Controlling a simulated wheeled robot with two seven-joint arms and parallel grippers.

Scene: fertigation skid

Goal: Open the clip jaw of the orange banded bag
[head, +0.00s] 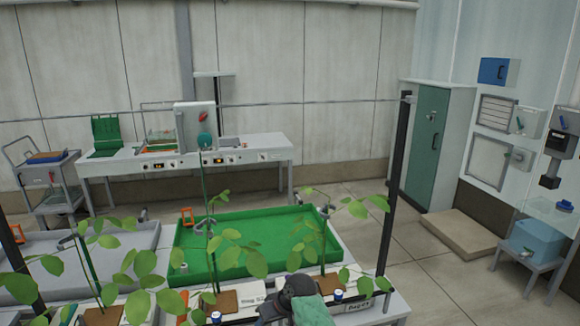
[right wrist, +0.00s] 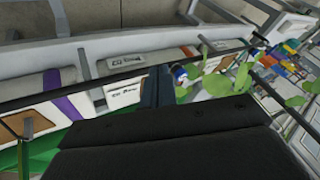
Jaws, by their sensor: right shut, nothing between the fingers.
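In the right wrist view, a narrow orange-looking band (right wrist: 187,52) shows on a pale bag beyond my right gripper. It is small and partly covered, and I cannot make out its clip jaw. My right gripper (right wrist: 157,75) has its dark fingers together and empty, among the pale bags and leaves. In the head view, dark and teal parts of my right arm show at the bottom centre, over the front edge of the bench. The fingertips cannot be made out there. My left gripper is not in view.
A purple band (right wrist: 66,106) crosses another pale bag. Leafy plants (head: 230,258) rise along the bench front, close to my right arm. A green tray (head: 262,231) lies behind them. A thin dark rod (right wrist: 80,84) crosses the wrist view. A dark post (head: 394,190) stands at the right.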

